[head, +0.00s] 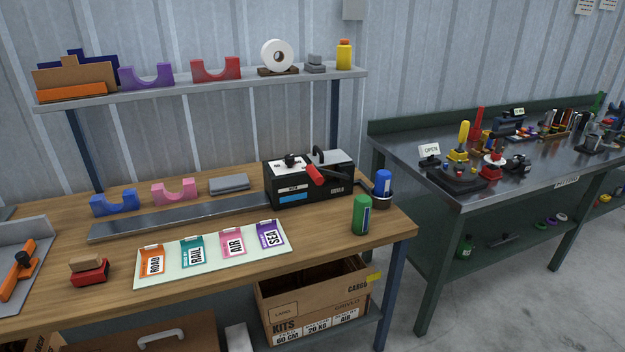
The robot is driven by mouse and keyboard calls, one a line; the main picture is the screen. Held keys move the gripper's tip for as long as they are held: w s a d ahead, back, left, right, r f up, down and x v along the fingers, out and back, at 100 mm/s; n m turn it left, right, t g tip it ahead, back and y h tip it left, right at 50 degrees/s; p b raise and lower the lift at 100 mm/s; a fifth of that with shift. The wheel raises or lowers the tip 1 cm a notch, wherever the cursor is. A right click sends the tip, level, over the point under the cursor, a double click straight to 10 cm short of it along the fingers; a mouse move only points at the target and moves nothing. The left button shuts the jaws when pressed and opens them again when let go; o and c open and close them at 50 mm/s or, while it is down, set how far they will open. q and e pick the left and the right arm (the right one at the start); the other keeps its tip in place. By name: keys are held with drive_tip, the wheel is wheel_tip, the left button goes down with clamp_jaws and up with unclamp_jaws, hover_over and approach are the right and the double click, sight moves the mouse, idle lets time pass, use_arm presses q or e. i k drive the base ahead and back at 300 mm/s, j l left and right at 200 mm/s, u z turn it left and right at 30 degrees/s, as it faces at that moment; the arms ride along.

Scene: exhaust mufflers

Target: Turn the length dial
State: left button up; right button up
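A black machine (309,194) stands at the back right of the wooden workbench. A light panel on its top left carries a small black knob (291,159), which may be the length dial; its markings are too small to read. A red-handled lever (315,176) sits beside the knob, to its right. A dark curved handle (330,154) rises at the back of the machine. Neither of my grippers is in view.
A pale mat (212,264) with ROAD, RAIL, AIR and SEA labels lies in front of the machine. A green bottle (361,214) and a blue one (383,183) stand to its right. A metal strip (180,218) runs left from it. A cardboard box (315,300) sits below.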

sight(289, 159)
drive_tip(key=i, duration=0.5)
drive_tip(key=i+l+u, duration=0.15)
drive_tip(key=i+u, duration=0.2)
drive_tip(key=i+l+u, duration=0.2)
drive_tip(key=u, duration=0.2)
drive_tip(key=i+u, duration=0.1)
drive_tip(key=u, duration=0.3)
